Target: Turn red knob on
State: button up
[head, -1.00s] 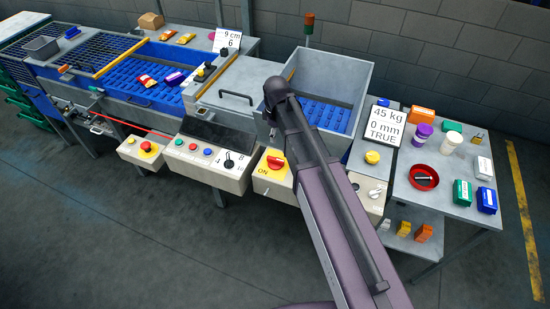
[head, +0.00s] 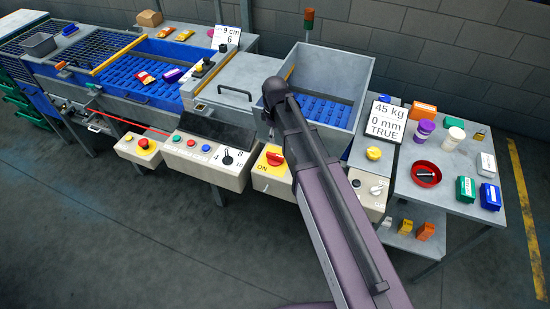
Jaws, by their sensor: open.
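The red knob (head: 275,158) sits on a yellow plate (head: 264,168) on the front of a beige control box, right of centre. The word ON is printed at the plate's lower left. The knob's handle lies roughly sideways, slightly tilted. My arm rises from the bottom right and passes just right of the knob, covering part of the box's right side. Its dark upper end is above the knob, over the machine. My gripper cannot be made out in this view.
A control panel (head: 205,163) with buttons and a black selector is left of the knob, and a red stop button (head: 143,143) is farther left. A side table (head: 455,215) holds several containers. Open floor lies in front.

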aim_at(275, 155)
jog(key=shift+f+b, duration=5.3)
jog(key=shift+f, duration=0.3)
grip_shut()
